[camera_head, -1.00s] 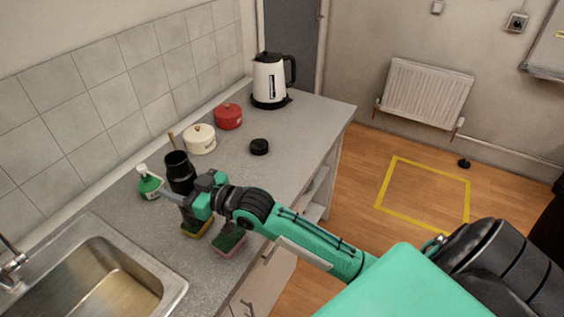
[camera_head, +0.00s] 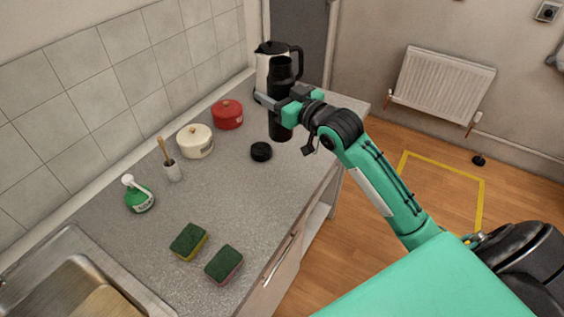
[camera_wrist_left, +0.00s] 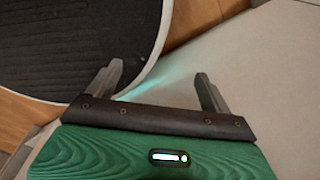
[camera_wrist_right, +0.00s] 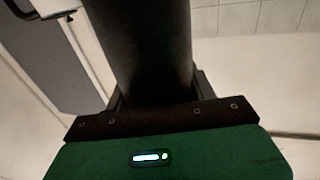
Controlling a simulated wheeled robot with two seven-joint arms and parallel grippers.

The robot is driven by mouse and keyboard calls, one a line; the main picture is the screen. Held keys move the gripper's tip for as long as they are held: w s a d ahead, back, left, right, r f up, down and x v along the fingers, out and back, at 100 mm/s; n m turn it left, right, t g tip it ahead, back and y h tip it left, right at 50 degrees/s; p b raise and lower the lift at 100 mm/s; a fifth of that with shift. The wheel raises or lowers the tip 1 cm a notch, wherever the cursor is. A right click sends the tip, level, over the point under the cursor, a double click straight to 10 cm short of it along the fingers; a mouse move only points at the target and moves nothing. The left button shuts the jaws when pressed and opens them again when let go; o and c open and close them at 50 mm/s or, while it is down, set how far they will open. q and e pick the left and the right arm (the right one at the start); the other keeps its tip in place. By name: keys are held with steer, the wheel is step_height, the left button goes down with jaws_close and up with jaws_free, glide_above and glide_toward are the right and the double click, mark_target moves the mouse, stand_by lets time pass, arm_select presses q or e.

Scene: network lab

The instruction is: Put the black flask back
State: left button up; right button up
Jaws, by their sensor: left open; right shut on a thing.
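The black flask (camera_head: 281,73) is upright over the far part of the counter, in front of the kettle. My right gripper (camera_head: 285,104) is shut around its middle. I cannot tell whether the flask's base touches the counter. In the right wrist view the flask (camera_wrist_right: 150,45) fills the space between the fingers (camera_wrist_right: 155,90). A round black lid-like disc (camera_head: 261,151) lies on the counter just left of and nearer than the flask. My left gripper (camera_wrist_left: 160,85) is open and empty in the left wrist view; it is not in the head view.
The white kettle (camera_head: 264,62) stands close behind the flask. A red pot (camera_head: 228,115) and a cream pot (camera_head: 195,141) stand along the wall. A brush in a holder (camera_head: 173,171), green bottle (camera_head: 139,195), two sponges (camera_head: 188,242) and sink (camera_head: 75,270) are nearer. The middle counter (camera_head: 225,200) is clear.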

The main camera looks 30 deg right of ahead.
step_height(320, 180, down, 18)
steer(key=p, duration=0.3)
steer(key=shift+f, duration=0.15)
steer(key=shift+s+f, duration=0.1)
steer(key=o, duration=1.2)
steer(key=shift+o, duration=0.2)
